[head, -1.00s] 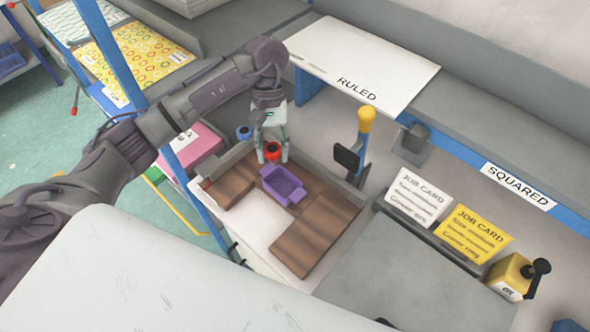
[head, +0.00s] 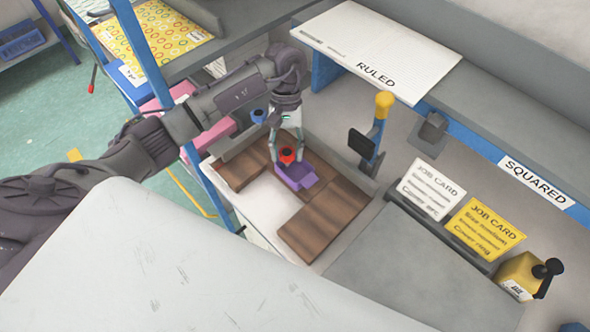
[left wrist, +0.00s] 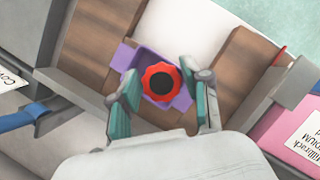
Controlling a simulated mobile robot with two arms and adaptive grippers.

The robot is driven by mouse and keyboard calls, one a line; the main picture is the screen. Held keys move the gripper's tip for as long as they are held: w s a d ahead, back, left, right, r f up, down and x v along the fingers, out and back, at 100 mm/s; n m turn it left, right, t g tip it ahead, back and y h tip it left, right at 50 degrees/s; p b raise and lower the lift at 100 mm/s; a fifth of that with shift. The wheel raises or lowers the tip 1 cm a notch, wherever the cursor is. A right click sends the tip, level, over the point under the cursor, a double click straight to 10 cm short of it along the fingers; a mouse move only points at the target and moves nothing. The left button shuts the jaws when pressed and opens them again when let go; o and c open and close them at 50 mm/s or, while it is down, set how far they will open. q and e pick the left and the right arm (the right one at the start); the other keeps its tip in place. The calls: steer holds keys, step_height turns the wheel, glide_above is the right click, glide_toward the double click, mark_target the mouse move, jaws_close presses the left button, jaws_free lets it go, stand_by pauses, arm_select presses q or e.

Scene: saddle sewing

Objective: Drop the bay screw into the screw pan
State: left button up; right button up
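The bay screw (head: 287,155) has a red scalloped head with a black centre. It sits between the fingertips of my left gripper (head: 287,152), which is shut on it. In the left wrist view the screw (left wrist: 161,81) is between the teal finger pads of the gripper (left wrist: 161,90). The purple screw pan (head: 302,182) stands on the brown boards just below the gripper. In the left wrist view the pan (left wrist: 123,57) is behind the screw, which hides part of its inside. The screw appears above the pan. My right gripper is not in view.
Brown wooden boards (head: 322,222) surround the pan on a white surface. A blue knob (head: 258,116) is behind the gripper. A yellow-topped post (head: 383,105) stands to the right, near the job cards (head: 432,187). A pink box (head: 216,139) is at the left.

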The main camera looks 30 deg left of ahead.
arm_select(q)
steer(key=shift+o, duration=1.3)
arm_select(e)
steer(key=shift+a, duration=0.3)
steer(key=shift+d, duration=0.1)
arm_select(q)
steer(key=shift+r, duration=0.1)
steer(key=v, duration=1.1)
steer(key=shift+w+r, duration=0.2)
steer(key=shift+r, duration=0.15)
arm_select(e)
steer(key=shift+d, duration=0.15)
